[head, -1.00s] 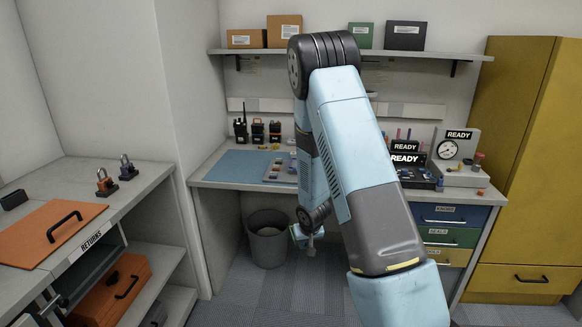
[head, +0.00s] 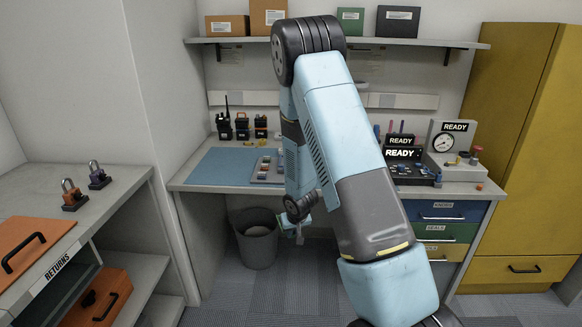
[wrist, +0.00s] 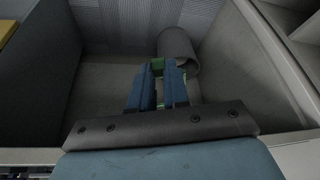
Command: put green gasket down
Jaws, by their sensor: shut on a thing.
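My gripper (wrist: 168,72) shows in the wrist view with its two blue fingers close together. It is shut on the green gasket (wrist: 157,66), of which only small green parts show at and between the fingertips. In the head view my gripper (head: 298,232) hangs low in front of the workbench's knee space, right of a grey bin (head: 256,240). The gasket is too small to make out clearly there.
The workbench holds a blue mat (head: 218,167), a small parts tray (head: 268,168), radios (head: 242,127) and test devices marked READY (head: 403,160). Drawers (head: 445,212) stand at its right, a yellow cabinet (head: 507,150) beyond. A returns counter (head: 110,205) is at left.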

